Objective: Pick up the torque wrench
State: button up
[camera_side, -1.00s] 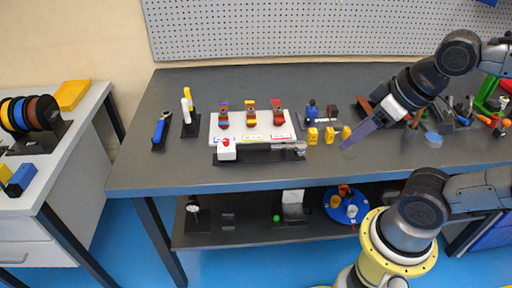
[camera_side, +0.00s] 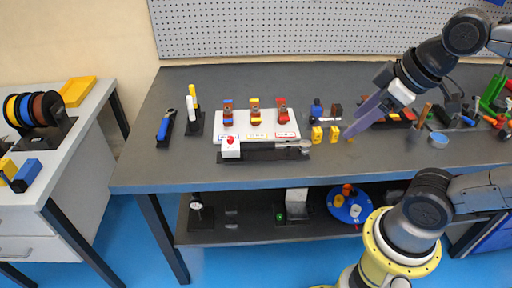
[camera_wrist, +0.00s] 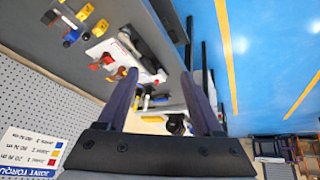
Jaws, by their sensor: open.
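The torque wrench appears to be the long dark tool with a silver end (camera_side: 292,145), lying level on a black base (camera_side: 262,157) near the table's front edge. A white box with a red button (camera_side: 231,148) stands at its left end. In the wrist view the silver end (camera_wrist: 126,38) and the box (camera_wrist: 158,77) show small, beyond the fingers. My gripper (camera_side: 354,130) is open and empty. It is to the right of the wrench, apart from it, with its fingers pointing down and left. The wrist view shows both fingers (camera_wrist: 160,78) spread.
A white board (camera_side: 256,128) with several coloured parts lies behind the wrench. A blue-handled tool (camera_side: 165,126) lies at the left. A blue round lid (camera_side: 438,138) and other tools crowd the right.

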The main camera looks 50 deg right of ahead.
jog(key=w+r+n, duration=0.2)
jog(key=w+r, duration=0.1)
jog(key=w, duration=0.2)
jog(key=n+g, duration=0.5)
send_over(254, 143)
notch_tip(254, 143, down, 9)
jog(key=shift+m+g, duration=0.3)
jog(key=shift+g, duration=0.1)
jog(key=f, duration=1)
jog(key=shift+a+f, duration=0.25)
jog(key=shift+s+d+f, duration=0.1)
jog(key=shift+f, duration=1.35)
jog(key=shift+d+f, duration=0.1)
jog(key=shift+f, duration=1.35)
jog(key=shift+r, duration=0.1)
grip_shut()
